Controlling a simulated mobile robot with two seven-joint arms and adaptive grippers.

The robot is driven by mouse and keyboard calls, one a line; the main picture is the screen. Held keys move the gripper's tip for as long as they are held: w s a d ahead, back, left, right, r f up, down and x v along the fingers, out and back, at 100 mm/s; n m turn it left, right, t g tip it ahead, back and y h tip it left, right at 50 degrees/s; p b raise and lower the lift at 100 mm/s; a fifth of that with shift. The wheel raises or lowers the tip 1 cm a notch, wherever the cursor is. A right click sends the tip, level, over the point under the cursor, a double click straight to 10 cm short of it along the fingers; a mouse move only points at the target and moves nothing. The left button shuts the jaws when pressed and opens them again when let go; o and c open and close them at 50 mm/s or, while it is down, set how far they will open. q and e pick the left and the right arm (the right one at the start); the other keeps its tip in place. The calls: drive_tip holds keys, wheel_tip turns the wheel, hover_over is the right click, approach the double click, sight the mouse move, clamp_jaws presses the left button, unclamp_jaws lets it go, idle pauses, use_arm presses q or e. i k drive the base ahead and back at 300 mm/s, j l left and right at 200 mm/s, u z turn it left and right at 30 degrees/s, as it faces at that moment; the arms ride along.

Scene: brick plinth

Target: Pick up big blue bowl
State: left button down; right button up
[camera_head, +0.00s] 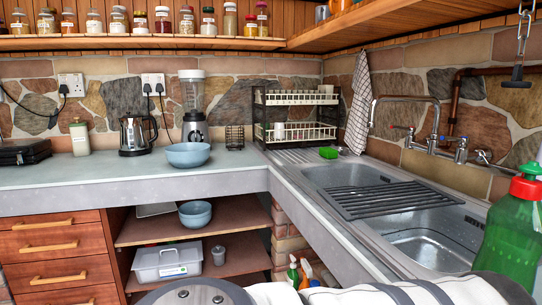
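A big blue bowl (188,155) stands upright on the grey counter, in front of the blender. Its inside looks empty from here. A smaller blue bowl (195,214) sits on the open shelf below the counter. Parts of my own body show along the bottom edge, grey at the middle and white with dark bands towards the right. Neither of my grippers is in view, and nothing is touching the big bowl.
Behind the big bowl stand a blender (193,108) and a glass kettle (137,134). A dish rack (295,117) is to its right. A sink (410,236) and green bottle (513,232) are at right.

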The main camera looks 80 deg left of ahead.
sight(193, 154)
drive_tip(key=u, duration=3.15)
drive_tip(key=i+j+z, duration=0.2)
drive_tip(key=i+j, duration=0.2)
drive_tip(key=i+j+z, duration=0.2)
drive_tip(key=i+j, duration=0.15)
drive_tip(key=i+j+z, duration=0.2)
drive_tip(key=i+j, duration=0.15)
drive_tip(key=j, duration=0.3)
